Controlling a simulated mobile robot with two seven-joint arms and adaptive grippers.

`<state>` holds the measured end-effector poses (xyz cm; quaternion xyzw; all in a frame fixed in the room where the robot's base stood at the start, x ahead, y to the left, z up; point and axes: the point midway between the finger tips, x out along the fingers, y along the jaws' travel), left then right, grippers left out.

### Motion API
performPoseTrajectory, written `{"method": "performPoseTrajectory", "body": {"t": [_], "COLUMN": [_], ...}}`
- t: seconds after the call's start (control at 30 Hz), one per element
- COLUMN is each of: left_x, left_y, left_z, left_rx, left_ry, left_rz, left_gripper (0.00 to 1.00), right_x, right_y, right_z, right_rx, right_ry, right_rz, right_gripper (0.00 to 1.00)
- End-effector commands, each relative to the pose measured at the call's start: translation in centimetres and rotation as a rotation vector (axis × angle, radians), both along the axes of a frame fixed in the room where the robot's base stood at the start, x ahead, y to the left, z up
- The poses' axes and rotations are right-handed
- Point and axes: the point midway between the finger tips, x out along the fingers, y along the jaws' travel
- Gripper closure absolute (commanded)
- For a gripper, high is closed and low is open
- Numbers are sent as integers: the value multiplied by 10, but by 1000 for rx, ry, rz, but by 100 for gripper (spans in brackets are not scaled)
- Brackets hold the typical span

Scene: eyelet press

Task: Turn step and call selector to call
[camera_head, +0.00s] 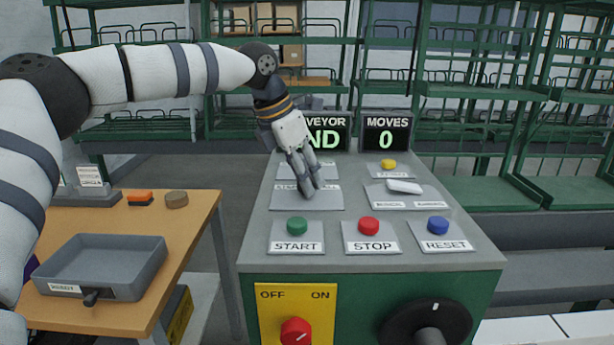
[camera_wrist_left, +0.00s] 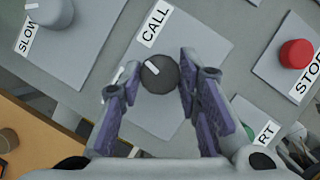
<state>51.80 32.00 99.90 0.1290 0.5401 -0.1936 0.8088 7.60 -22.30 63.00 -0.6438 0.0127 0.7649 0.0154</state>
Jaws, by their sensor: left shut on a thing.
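The step and call selector (camera_wrist_left: 160,73) is a dark round knob with a white pointer mark on a light plate (camera_wrist_left: 208,43). In the left wrist view, the CALL label (camera_wrist_left: 155,27) is above the knob, and the mark points up and left in that picture. The STEP label is not readable there. My left gripper (camera_head: 308,190) reaches down onto the console's left middle plate and hides the knob in the head view. In the wrist view its two purple-grey fingers (camera_wrist_left: 160,78) are either side of the knob, shut on it. My right gripper is not in view.
The console (camera_head: 395,262) has green START (camera_head: 297,226), red STOP (camera_head: 369,226) and blue RESET (camera_head: 438,225) buttons in front. A white switch (camera_head: 404,186) is at right. The MOVES display (camera_head: 386,134) reads 0. A grey tray (camera_head: 150,262) is on the side table.

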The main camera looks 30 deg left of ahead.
Motion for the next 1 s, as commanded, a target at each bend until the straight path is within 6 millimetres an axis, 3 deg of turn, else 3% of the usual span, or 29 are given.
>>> {"method": "performPoseTrajectory", "body": {"t": [0.5, 1.0], "left_x": [2, 1], "left_y": [2, 2], "left_z": [-3, -1], "left_rx": [0, 2], "left_ry": [3, 3], "left_rz": [-327, -394], "left_gripper": [97, 97], "right_x": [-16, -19], "right_y": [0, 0], "right_z": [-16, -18], "right_rx": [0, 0], "right_ry": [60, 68], "right_rz": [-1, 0], "right_gripper": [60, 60]}}
